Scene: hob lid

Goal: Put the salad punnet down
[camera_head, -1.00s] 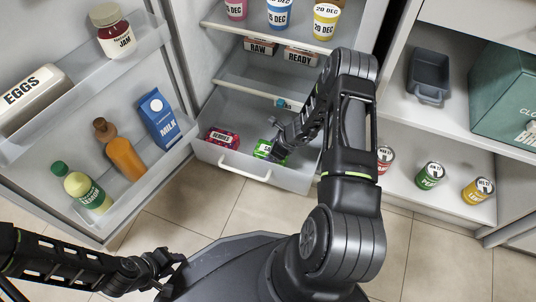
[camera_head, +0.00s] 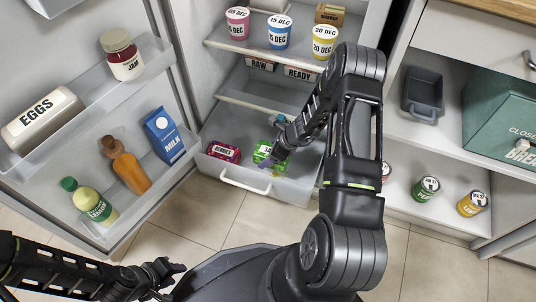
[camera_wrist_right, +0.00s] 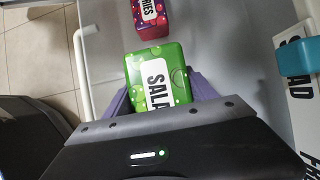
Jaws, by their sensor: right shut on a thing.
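The salad punnet (camera_head: 264,150), green with a white label, is in the pulled-out fridge drawer (camera_head: 285,188), right of the red berries punnet (camera_head: 223,151). My right gripper (camera_head: 278,156) reaches into the drawer and is shut on the salad punnet. In the right wrist view, the salad punnet (camera_wrist_right: 160,75) sits between the purple fingers, with the berries punnet (camera_wrist_right: 150,16) beyond it, apart. I cannot tell whether the salad punnet touches the drawer floor. My left gripper (camera_head: 176,280) is low at the left, empty, its fingertips apart.
The open fridge door (camera_head: 100,205) at left holds eggs, jam, milk and bottles. Shelves with dated pots (camera_head: 278,33) are above the drawer. A teal clip (camera_wrist_right: 296,58) is beside the drawer's label strip.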

